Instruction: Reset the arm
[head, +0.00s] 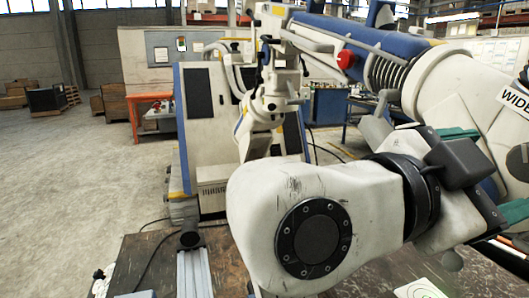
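My own arm fills the lower middle of the head view, a scuffed white link with a round black joint cap. My gripper (502,170) is at the right, on the black ring and dark block at the end of this link. Its two green fingers appear spread apart, with nothing visibly held, though the lower one is cut by the right edge. Behind it rises a large white and blue jointed arm (405,45) with a red knob and a dark coil. I cannot tell whether it is the task's arm. No microscope is clearly visible; my arm hides much of the table.
A worn brown table top (155,262) shows at the bottom, with a grey metal rail (193,272) and a pale card (419,290) near the bottom edge. A tall machine cabinet (203,115) stands behind. Open concrete floor (70,180) lies at the left, with boxes farther back.

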